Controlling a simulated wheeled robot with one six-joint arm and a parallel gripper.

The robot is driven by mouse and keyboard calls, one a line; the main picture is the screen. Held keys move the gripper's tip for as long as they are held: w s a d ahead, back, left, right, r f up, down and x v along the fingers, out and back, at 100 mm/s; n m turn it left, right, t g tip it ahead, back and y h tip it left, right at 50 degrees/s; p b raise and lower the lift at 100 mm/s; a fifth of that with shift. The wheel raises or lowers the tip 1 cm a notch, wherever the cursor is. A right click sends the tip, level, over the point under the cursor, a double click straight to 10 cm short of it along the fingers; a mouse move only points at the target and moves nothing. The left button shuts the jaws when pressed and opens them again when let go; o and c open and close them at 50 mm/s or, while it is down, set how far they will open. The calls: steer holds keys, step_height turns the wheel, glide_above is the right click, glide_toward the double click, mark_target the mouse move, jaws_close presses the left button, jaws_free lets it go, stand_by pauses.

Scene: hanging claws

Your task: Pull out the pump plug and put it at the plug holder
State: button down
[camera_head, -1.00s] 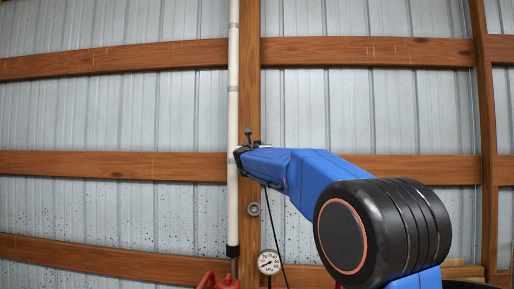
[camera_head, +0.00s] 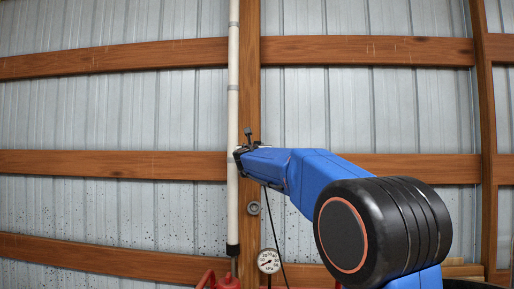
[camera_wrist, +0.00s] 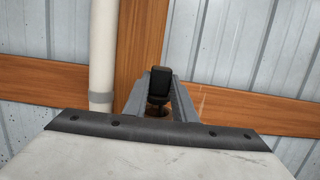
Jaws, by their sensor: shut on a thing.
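My gripper (camera_head: 250,141) is raised in front of the wooden post, with my blue arm reaching in from the right. In the wrist view its two grey fingers (camera_wrist: 160,97) are closed on a black block-shaped plug (camera_wrist: 158,82), which stands up between them. In the head view the plug cannot be told apart from the dark fingertips. A thin black cord (camera_head: 266,215) hangs below my gripper and runs down past the gauge. A small round grey fitting (camera_head: 254,208) is on the post below my gripper; I cannot tell whether it is the plug holder.
A white vertical pipe (camera_head: 233,95) runs close to the left of the post (camera_head: 249,85). A round dial gauge (camera_head: 268,261) and a red object (camera_head: 219,281) are at the bottom. Wooden rails (camera_head: 110,164) cross the corrugated metal wall (camera_head: 110,110).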

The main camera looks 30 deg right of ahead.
steer(key=shift+f, duration=1.1)
steer(key=c, duration=1.4)
jaws_free()
steer(key=v, duration=1.7)
steer(key=s+d+f+m+g+y, duration=0.15)
steer(key=s+f+m+g, duration=0.25)
steer(key=s+f+m, duration=0.75)
steer(key=s+f+m+g+y, duration=0.2)
steer(key=s+f+m+g, duration=0.3)
steer(key=s+f, duration=0.65)
steer(key=s+a+f+m+g+y, duration=0.1)
steer(key=s+a+f+m, duration=0.3)
steer(key=f, duration=0.4)
steer(key=s+a+f+m+g+y, duration=0.1)
steer(key=s+a+f+m+y, duration=0.3)
steer(key=f, duration=0.4)
steer(key=s+a+f+m+g+y, duration=0.1)
steer(key=s+a+f+m+y, duration=0.2)
steer(key=s+a+f, duration=0.3)
steer(key=shift+s+a+f+m, duration=0.15)
steer(key=shift+s+f+m, duration=0.5)
steer(key=shift+f+m, duration=0.3)
